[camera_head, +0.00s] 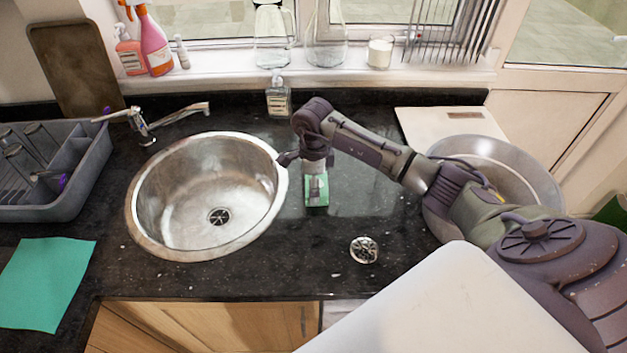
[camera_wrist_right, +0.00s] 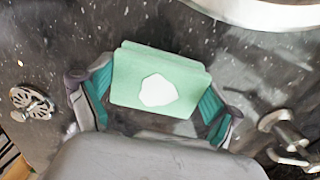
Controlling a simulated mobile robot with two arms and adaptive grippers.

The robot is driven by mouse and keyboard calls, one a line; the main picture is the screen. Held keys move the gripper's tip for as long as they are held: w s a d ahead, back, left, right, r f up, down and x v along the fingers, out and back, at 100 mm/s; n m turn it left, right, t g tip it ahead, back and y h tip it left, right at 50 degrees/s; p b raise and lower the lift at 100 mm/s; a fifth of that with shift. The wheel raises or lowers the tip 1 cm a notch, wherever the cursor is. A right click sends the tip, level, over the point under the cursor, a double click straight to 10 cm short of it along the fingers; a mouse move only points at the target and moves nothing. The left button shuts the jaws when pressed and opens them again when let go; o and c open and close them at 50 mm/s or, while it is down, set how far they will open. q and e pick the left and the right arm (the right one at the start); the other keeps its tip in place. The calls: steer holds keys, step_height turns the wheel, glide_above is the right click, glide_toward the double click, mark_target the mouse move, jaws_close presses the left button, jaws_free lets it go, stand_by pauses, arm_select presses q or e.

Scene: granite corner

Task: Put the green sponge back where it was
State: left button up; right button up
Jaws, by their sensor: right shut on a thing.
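The green sponge (camera_head: 317,198) is on or just above the dark counter, right of the round steel sink (camera_head: 138,222). In the head view my right gripper (camera_head: 316,180) is over it, pointing down, and hides part of it. In the right wrist view the sponge (camera_wrist_right: 186,84) lies between the two fingers of my right gripper (camera_wrist_right: 158,100), with a white patch on its face. The gripper is shut on it. I cannot tell whether the sponge touches the counter. My left gripper is not in view.
A soap bottle (camera_head: 278,100) stands behind my arm. A metal strainer (camera_head: 364,250) lies on the counter at front right. A steel bowl (camera_head: 535,182) is at right. A dish rack (camera_head: 70,204) and teal cloth (camera_head: 45,282) are left.

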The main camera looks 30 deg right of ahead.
steer(key=shift+f, duration=0.1)
steer(key=o, duration=0.8)
steer(key=shift+r, duration=0.3)
step_height(320, 180, up, 12)
steer(key=b, duration=0.4)
steer(key=shift+f, duration=0.15)
